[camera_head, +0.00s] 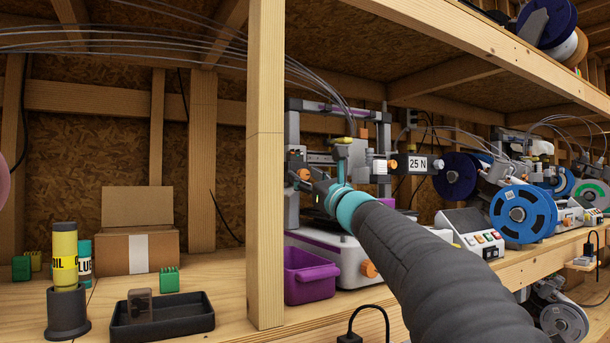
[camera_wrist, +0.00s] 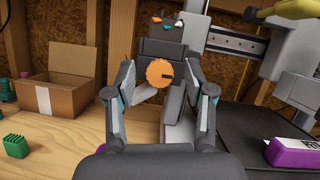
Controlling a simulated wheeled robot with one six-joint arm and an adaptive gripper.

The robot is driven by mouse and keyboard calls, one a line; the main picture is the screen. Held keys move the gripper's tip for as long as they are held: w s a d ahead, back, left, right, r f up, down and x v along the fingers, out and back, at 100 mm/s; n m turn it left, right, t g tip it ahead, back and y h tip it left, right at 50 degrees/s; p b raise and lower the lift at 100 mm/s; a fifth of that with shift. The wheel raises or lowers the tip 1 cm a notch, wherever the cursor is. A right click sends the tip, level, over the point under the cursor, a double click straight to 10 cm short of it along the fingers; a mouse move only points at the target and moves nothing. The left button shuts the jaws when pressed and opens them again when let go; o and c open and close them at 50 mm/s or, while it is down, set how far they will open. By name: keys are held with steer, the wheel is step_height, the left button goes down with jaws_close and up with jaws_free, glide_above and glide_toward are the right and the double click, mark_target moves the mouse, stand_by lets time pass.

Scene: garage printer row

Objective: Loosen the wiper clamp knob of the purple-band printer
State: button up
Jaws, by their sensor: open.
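The purple-band printer (camera_head: 325,240) stands on the bench, with a purple strip on its top bar and on its base. An orange clamp knob (camera_wrist: 159,74) with a dark slot mark faces the wrist camera, on a dark grey block (camera_wrist: 160,47). It also shows in the head view (camera_head: 304,174), partly behind my gripper. My gripper (camera_wrist: 160,82) is open, one finger on each side of the knob in the wrist view. I cannot tell whether the fingertips touch it. In the head view my gripper (camera_head: 314,185) is at the printer's left upright.
A wooden post (camera_head: 265,160) stands close left of the printer. A cardboard box (camera_head: 136,250), black tray (camera_head: 190,318) and yellow bottle (camera_head: 65,255) stand left.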

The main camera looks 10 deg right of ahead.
steer(key=shift+w+r, duration=0.1)
steer(key=shift+c, duration=0.3)
jaws_close()
steer(key=shift+n, duration=0.4)
steer(key=n+y, duration=0.1)
steer(key=n, duration=0.1)
steer(key=shift+n+g, duration=0.3)
steer(key=shift+g, duration=0.1)
steer(key=shift+n+g+y, duration=0.45)
steer(key=shift+n, duration=0.75)
steer(key=shift+n+g+y, duration=0.45)
steer(key=shift+n, duration=0.75)
steer(key=shift+o, duration=0.3)
jaws_free()
